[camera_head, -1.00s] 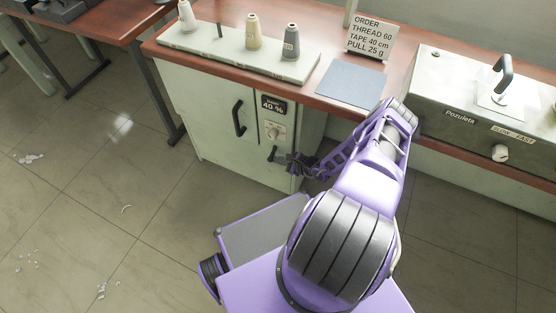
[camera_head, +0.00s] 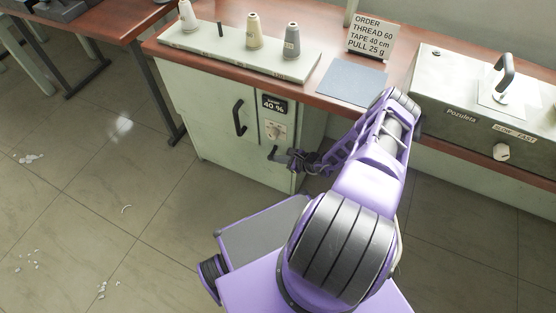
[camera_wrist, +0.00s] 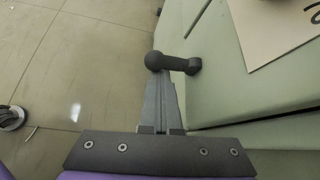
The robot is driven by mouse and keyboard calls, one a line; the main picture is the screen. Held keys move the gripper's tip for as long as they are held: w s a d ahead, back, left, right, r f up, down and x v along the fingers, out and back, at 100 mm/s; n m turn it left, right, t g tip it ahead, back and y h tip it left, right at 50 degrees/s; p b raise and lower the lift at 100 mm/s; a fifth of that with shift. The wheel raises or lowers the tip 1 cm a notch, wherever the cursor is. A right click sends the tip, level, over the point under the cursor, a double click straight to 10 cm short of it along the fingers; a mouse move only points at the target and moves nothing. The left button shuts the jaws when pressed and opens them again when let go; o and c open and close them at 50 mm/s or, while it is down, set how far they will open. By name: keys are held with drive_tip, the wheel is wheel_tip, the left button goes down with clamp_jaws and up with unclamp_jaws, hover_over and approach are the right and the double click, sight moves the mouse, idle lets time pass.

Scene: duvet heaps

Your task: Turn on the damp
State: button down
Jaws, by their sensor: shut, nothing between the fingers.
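A pale green cabinet (camera_head: 215,125) under the bench carries a "40 %" display (camera_head: 272,103), a small pale dial plate (camera_head: 275,130) and a short dark lever (camera_head: 273,153) below it. In the wrist view the lever (camera_wrist: 178,63) juts left from the green panel and ends in a round knob. My gripper (camera_head: 289,158) is right beside the lever, at the cabinet's front. In the wrist view my gripper's fingers (camera_wrist: 162,82) are shut together, empty, with their tips just below the lever; I cannot tell whether they touch it.
A dark door handle (camera_head: 239,118) is on the cabinet, left of the display. The bench above holds thread cones (camera_head: 254,31), an order sign (camera_head: 370,36), a grey-blue mat (camera_head: 351,83) and a machine with a knob (camera_head: 501,152). The floor left of the cabinet is mostly clear.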

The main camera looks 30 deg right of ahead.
drive_tip(key=shift+r, duration=0.95)
idle(0.4)
drive_tip(key=shift+f, duration=0.1)
